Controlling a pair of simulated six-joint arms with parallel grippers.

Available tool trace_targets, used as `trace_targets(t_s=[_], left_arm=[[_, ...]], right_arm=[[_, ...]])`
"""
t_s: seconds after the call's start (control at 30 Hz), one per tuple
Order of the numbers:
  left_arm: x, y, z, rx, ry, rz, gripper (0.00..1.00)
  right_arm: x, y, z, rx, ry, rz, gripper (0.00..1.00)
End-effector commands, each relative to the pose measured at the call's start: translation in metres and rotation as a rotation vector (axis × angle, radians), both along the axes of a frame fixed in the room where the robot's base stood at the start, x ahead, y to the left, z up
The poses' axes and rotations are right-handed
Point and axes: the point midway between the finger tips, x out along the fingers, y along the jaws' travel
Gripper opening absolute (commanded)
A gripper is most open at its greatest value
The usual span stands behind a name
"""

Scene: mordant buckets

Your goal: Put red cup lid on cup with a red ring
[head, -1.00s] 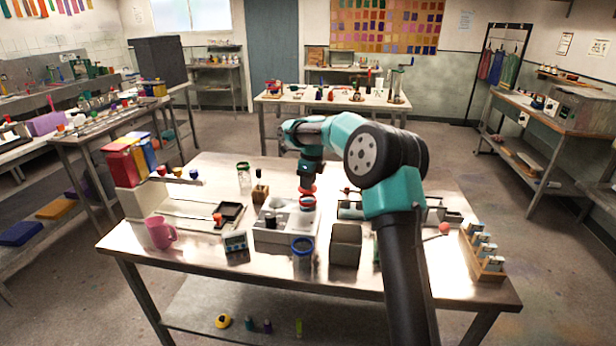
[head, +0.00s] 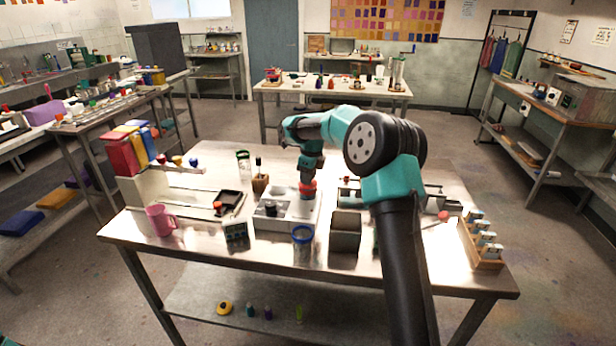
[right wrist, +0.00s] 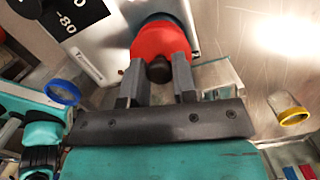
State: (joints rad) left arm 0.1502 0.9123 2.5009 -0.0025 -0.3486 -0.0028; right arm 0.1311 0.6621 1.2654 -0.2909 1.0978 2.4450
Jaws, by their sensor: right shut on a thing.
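My right gripper (head: 307,180) points down over the right part of the pale holder block and is shut on the red cup lid (head: 308,190). In the right wrist view the fingers (right wrist: 158,82) close on the lid's dark knob (right wrist: 158,71), with the red dome (right wrist: 160,40) beyond them. The lid is low, at the spot of the cup with the red ring. That cup and its ring are hidden under the lid and gripper, so I cannot tell whether the lid is seated. My left gripper is out of view.
The pale holder block (head: 268,225) has a dark round piece in its left part. A blue-ringed cup (head: 303,243) stands in front, with a grey square bin (head: 345,233) to its right. A green-ringed cup (head: 243,160) stands behind. A pink mug (head: 160,220) is at left.

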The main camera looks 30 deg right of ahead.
Motion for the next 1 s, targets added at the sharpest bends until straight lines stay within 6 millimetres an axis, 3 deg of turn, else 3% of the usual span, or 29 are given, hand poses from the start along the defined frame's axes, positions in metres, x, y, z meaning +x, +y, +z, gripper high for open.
trace_targets(t_s=[1.0], left_arm=[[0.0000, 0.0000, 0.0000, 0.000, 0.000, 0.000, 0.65]], right_arm=[[-0.0001, 0.0000, -0.0061, -0.001, 0.001, 0.000, 0.03]])
